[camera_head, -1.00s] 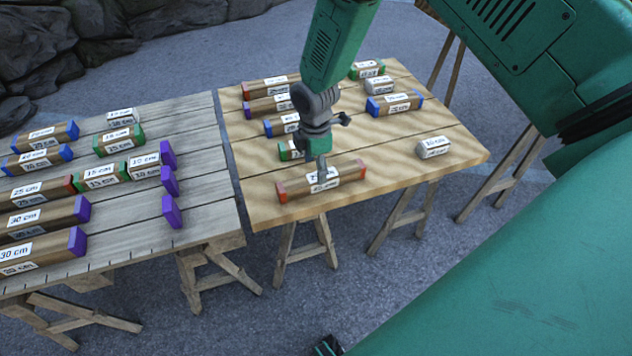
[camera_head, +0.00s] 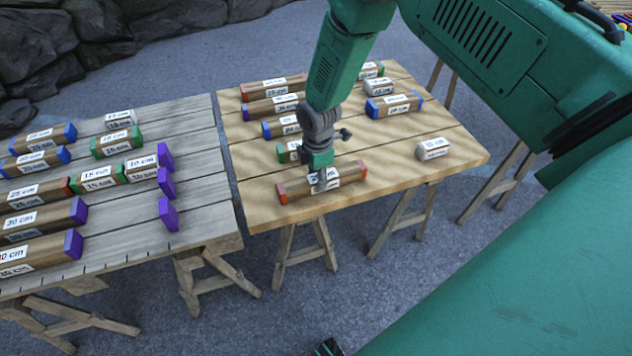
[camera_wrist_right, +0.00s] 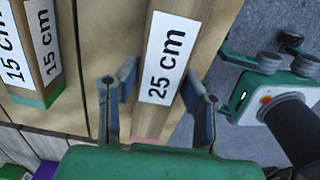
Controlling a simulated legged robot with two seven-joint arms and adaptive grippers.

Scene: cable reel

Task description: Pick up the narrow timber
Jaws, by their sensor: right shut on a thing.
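The timber under my right gripper (camera_head: 322,180) is a brown block (camera_head: 348,175) with red-orange ends, lying near the front edge of the right table. In the right wrist view this timber (camera_wrist_right: 165,55) has a white label reading 25 cm. My right gripper (camera_wrist_right: 158,105) comes down from above and is shut on it, with one finger along each long side. The gripper hides part of the label in the head view. The timber appears to rest on the table top. I cannot make out my left gripper.
The right table (camera_head: 255,205) holds several other labelled timbers, including a green-ended one (camera_head: 285,152) just behind the gripper and a short 10 cm one (camera_head: 433,148) at right. The left table (camera_head: 205,185) carries several timbers and purple stops (camera_head: 168,214). Bare table lies right of the gripper.

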